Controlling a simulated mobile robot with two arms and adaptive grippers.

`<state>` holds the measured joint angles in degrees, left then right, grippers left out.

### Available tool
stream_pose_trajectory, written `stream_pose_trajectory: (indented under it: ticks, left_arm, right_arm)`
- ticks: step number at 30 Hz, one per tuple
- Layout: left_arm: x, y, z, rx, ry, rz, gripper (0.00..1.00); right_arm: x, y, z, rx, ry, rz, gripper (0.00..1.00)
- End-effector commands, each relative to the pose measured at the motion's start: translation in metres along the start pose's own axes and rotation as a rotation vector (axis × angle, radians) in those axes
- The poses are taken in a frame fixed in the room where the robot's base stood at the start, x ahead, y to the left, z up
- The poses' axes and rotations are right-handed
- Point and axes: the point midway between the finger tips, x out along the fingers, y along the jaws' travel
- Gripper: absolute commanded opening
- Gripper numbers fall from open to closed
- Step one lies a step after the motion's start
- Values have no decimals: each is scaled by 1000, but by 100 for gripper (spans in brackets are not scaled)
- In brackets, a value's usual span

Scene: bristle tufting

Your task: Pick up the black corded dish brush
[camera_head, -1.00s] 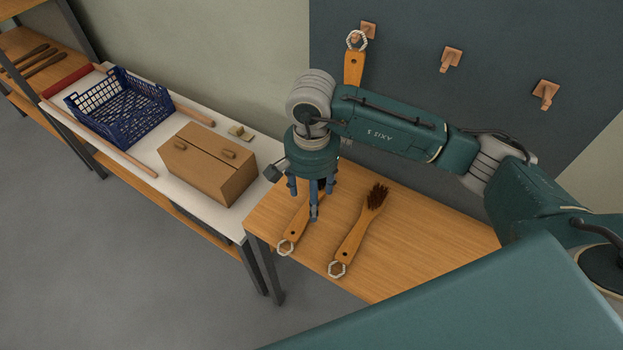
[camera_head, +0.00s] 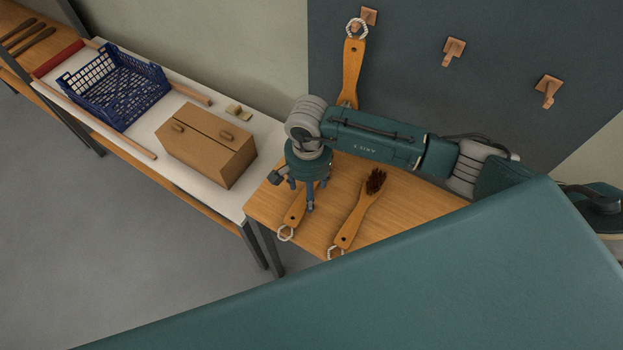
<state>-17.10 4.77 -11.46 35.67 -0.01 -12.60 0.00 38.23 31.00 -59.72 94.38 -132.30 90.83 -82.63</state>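A brush with an orange wooden handle (camera_head: 295,213) and a pale cord loop lies on the wooden table at the left. Its bristle end is hidden under my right gripper. My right gripper (camera_head: 309,199) points down over this brush, its fingers apart around the upper handle; contact is hard to tell. A second brush (camera_head: 353,221) with dark brown bristles lies to the right, its cord loop partly cut off by my own teal link. A third corded brush (camera_head: 352,72) hangs on the dark wall panel, its lower end hidden behind my arm. My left gripper is not in view.
The wooden table (camera_head: 415,200) has bare room right of the brushes. A white table (camera_head: 205,178) at the left holds a cardboard box (camera_head: 205,147), a blue crate (camera_head: 115,90) and small blocks (camera_head: 238,111). Empty wooden hooks (camera_head: 453,50) stick out from the panel.

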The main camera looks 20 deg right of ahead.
Motion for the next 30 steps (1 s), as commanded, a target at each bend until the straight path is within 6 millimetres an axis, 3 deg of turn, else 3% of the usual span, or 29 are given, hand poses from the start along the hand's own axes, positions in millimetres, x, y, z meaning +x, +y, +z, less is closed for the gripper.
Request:
stream_pose_trajectory:
  ticks: [3, 11, 18, 30]
  left_arm:
    - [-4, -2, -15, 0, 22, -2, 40]
    - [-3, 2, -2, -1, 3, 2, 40]
    - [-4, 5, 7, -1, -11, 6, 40]
    - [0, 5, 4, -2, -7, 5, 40]
  right_arm:
    - [10, 0, 0, 1, 0, 1, 60]
    - [13, 0, -1, 0, 2, 0, 58]
    - [13, 0, -1, 0, 2, 0, 10]
    - [12, -1, -1, -1, 3, -2, 9]
